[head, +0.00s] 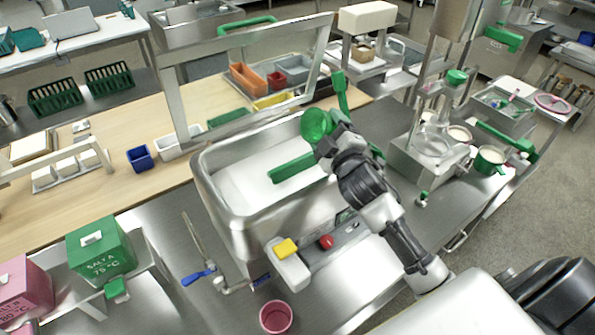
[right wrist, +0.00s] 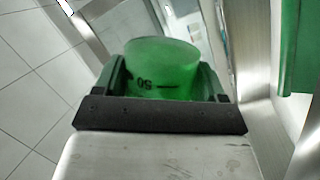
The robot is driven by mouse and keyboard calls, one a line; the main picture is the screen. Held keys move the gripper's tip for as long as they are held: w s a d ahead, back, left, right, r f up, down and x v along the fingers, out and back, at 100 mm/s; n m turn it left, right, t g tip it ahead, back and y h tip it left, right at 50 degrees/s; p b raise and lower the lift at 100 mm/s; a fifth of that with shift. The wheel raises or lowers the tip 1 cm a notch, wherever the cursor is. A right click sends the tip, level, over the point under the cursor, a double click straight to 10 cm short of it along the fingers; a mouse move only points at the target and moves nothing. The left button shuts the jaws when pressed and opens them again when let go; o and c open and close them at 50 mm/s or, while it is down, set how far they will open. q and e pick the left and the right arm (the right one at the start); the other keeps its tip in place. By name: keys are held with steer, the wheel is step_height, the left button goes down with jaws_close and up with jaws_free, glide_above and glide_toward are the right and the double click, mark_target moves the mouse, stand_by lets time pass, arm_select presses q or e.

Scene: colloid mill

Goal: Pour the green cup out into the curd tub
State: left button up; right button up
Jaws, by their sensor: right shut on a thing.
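The green cup (head: 315,124) is translucent and is held over the far right part of the curd tub. It also shows in the right wrist view (right wrist: 162,68), with a mark reading 50. My right gripper (head: 325,143) is shut around it. The cup looks tilted in the head view; I cannot tell what is in it. The curd tub (head: 236,222) is a deep steel basin with white contents (head: 258,185) and a green paddle (head: 293,168) inside. My left gripper is not in view.
A raised metal frame (head: 170,85) stands behind the tub. A control box with yellow and red buttons (head: 325,242) is on the tub's front. A pink cup (head: 276,317) stands in front. A glass-topped mill (head: 433,140) and a green mug (head: 488,160) are at right.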

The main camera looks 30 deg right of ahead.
steer(key=shift+r+n, duration=0.1)
steer(key=shift+n, duration=0.2)
steer(key=shift+b, duration=0.3)
steer(key=shift+a+f+n+t+b, duration=0.1)
steer(key=shift+f+n+t+b, duration=0.3)
steer(key=shift+n+b, duration=0.5)
steer(key=shift+a+r+y, duration=0.1)
steer(key=shift+r+y, duration=0.05)
steer(key=shift+y, duration=0.15)
steer(key=shift+a+r+n+b, duration=0.15)
steer(key=shift+a+n+b, duration=0.25)
steer(key=shift+n, duration=0.3)
steer(key=shift+r+n+t, duration=0.2)
steer(key=shift+n+t, duration=0.1)
steer(key=shift+n, duration=0.1)
steer(key=shift+f+n+y+b, duration=0.3)
steer(key=shift+n+y+b, duration=0.2)
steer(key=shift+n+b, duration=0.25)
steer(key=shift+a+f+n, duration=0.1)
steer(key=shift+f+n, duration=0.1)
steer(key=shift+n, duration=0.15)
steer(key=shift+r, duration=0.1)
